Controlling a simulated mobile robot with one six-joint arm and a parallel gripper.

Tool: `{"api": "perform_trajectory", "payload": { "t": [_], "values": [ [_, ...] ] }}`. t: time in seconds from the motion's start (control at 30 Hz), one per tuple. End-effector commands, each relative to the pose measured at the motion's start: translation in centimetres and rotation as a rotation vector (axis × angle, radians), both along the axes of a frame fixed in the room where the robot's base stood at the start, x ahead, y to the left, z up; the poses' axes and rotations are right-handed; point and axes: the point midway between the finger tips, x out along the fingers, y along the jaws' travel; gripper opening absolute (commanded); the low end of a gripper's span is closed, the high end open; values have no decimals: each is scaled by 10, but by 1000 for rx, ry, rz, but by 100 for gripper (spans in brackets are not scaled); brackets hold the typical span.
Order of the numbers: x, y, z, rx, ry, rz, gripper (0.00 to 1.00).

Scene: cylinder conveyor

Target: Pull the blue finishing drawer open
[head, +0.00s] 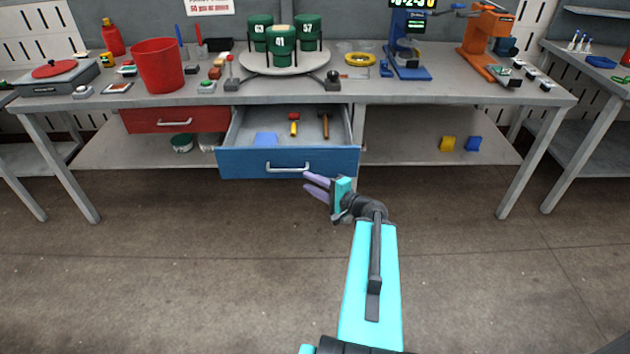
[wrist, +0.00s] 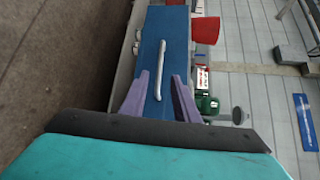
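The blue drawer (head: 240,163) under the workbench stands pulled out.
A red drawer (head: 175,120) sits shut to the left. The bench top (head: 215,97) carries a red bucket (head: 158,66), green cylinders on a round stand (head: 285,68), and blue and orange presses. The floor (head: 200,260) in front is clear.

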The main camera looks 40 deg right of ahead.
Motion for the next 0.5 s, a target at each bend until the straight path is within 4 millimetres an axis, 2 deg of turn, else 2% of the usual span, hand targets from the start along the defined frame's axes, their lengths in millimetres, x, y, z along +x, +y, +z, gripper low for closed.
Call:
{"api": "perform_trajectory", "payload": {
  "t": [0.5],
  "values": [
    [-15, -1, 3, 1, -1, 0, 28]
  ]
}}
